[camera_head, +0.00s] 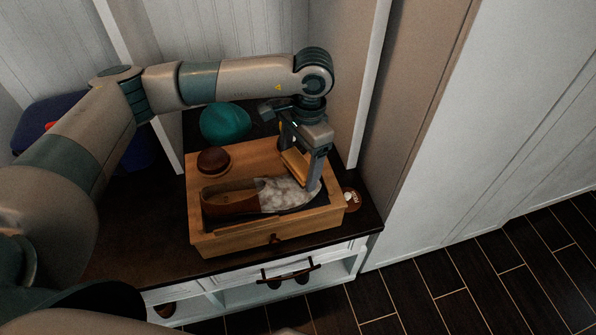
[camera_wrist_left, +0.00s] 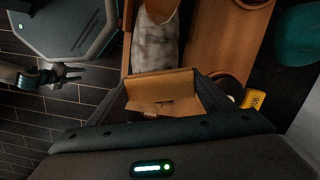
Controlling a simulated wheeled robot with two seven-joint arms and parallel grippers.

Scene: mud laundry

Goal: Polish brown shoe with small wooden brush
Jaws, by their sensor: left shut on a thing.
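The brown shoe (camera_head: 232,202) lies on the wooden shoe-care box, its toe end to the right. Its front part is covered in a whitish, mottled layer, which also shows in the left wrist view (camera_wrist_left: 155,45). My left gripper (camera_head: 305,162) is above the toe end, shut on the small wooden brush (camera_head: 294,164). The brush also shows between the fingers in the left wrist view (camera_wrist_left: 160,86). Whether its bristles touch the shoe is hidden. My right gripper (camera_wrist_left: 74,73) shows small at the left of the wrist view, fingers apart and empty, away from the box.
The wooden box (camera_head: 225,244) stands on a dark bench top (camera_head: 130,240). A round brown-topped item (camera_head: 214,160) is on the box behind the shoe. A teal rounded object (camera_head: 226,122) is behind the box. A small round tin (camera_head: 352,200) is at right, near the wall panel.

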